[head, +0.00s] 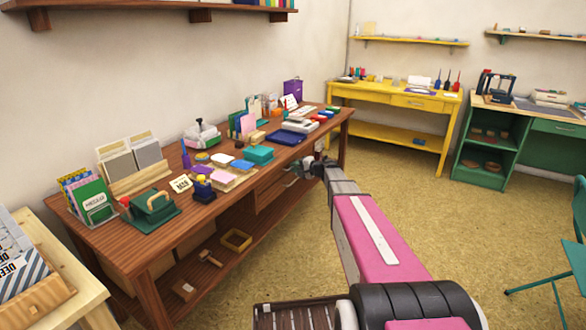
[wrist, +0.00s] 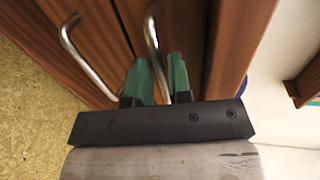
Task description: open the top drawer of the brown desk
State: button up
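The brown desk (head: 211,214) runs along the left wall. Its drawers are on the near front side, toward its far right end. The wrist view is turned sideways and shows two metal bar handles on brown fronts. The upper drawer's handle (wrist: 153,34) runs between the teal fingers of my gripper (wrist: 158,66). The fingers are close together on either side of this bar, shut on it. The lower handle (wrist: 84,62) is to the left, clear of the fingers. In the head view my gripper (head: 318,166) is at the desk front. I cannot tell whether the drawer is slightly out.
The desk top holds stamps, inkpads and a dark blue tray (head: 287,138). A yellow table (head: 381,94) and a green desk (head: 467,172) stand at the back right. A teal chair (head: 560,258) is at the right. The floor (head: 450,230) between is clear.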

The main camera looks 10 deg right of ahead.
jog(key=shift+x, duration=0.75)
grip_shut()
jog(key=f+v, duration=0.3)
jog(key=v, duration=1.1)
jog(key=d+f+v, duration=0.1)
jog(key=f+v, duration=0.2)
jog(key=v, duration=1.1)
jog(key=shift+s, duration=0.4)
grip_release()
jog(key=shift+d, duration=0.1)
jog(key=v, duration=1)
jog(key=shift+s+d, duration=0.25)
jog(key=shift+d, duration=0.05)
